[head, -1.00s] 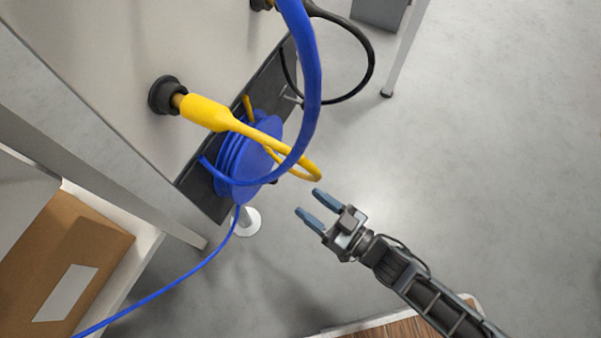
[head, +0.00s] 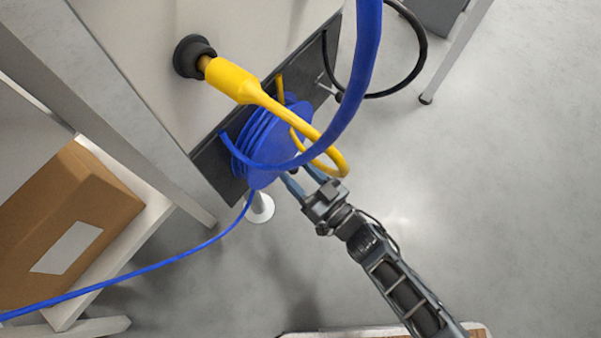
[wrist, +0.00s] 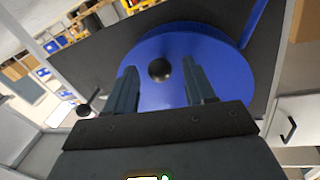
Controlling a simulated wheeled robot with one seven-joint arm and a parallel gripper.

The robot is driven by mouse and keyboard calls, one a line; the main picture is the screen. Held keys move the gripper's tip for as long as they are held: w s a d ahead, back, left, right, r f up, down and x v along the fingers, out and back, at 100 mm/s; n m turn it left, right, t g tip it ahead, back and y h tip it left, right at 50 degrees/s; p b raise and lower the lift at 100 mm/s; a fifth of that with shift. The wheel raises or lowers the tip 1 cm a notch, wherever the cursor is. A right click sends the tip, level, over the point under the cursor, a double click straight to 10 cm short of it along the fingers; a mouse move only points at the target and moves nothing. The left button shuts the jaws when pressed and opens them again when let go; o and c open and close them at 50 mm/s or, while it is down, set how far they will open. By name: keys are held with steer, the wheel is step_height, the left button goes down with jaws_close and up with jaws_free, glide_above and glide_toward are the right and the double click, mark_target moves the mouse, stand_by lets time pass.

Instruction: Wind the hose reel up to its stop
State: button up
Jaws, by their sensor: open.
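The blue hose reel (head: 268,150) is mounted on a dark plate (head: 215,172) on the side of a pale panel. A blue hose (head: 190,252) runs from it down to the lower left. My gripper (head: 302,178) is close in front of the reel's face. In the wrist view, the reel's blue disc (wrist: 217,70) fills the middle, with a dark round knob (wrist: 160,70) on it. My open gripper (wrist: 160,88) has one finger on each side below the knob, with a gap between them. I cannot tell whether the fingers touch the disc.
A yellow plug and cable (head: 236,82) loop in front of the reel. A thick blue cable (head: 362,70) arches past it, and a black cable (head: 415,70) hangs at the upper right. A cardboard box (head: 75,225) sits on the left shelf. The floor at right is clear.

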steer(key=shift+c, duration=0.3)
jaws_close()
stand_by(0.3)
